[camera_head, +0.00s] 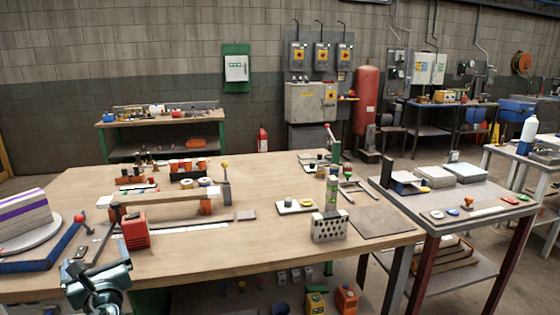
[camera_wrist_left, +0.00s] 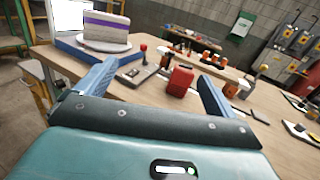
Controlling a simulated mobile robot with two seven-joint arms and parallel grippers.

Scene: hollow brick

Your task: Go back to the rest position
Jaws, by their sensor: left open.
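My left gripper (camera_head: 98,282) is at the lower left of the head view, by the front edge of the workbench. In the left wrist view its two blue fingers (camera_wrist_left: 155,75) are spread wide with nothing between them. A grey hollow brick (camera_head: 330,227) with rows of dark holes stands on the bench near the front edge, right of centre and well apart from the gripper. A narrow green and grey upright piece (camera_head: 332,192) shows just above the brick; I cannot tell whether it touches it. My right gripper is in neither view.
The wooden bench (camera_head: 270,240) is clear along its front middle. A red block (camera_head: 135,232) stands just beyond the left gripper, and also shows in the left wrist view (camera_wrist_left: 180,82). A white and purple block (camera_head: 24,216) sits on a round plate at left.

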